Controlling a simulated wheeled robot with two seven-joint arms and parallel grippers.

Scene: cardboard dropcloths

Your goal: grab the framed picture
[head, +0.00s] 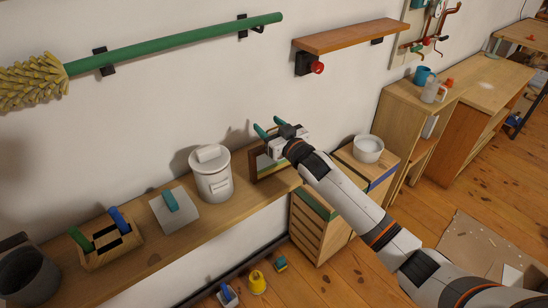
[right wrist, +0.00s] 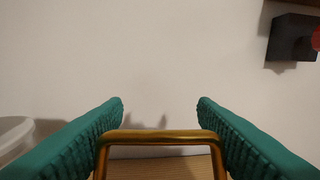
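The framed picture (head: 257,169) stands on the wooden wall shelf, right of the white lidded canister. It has a brown frame, and my right gripper and arm hide part of it in the head view. My right gripper (head: 268,126) is above it near the wall, with its teal fingers apart. In the right wrist view the open fingers (right wrist: 160,105) flank a brass-coloured bar (right wrist: 160,135) shaped like an upturned U. I cannot tell whether this bar belongs to the picture. No grip on anything shows. My left gripper is out of view.
A drawer cabinet with a white bowl (head: 368,149) is at right. A small upper shelf (head: 345,37) hangs above.

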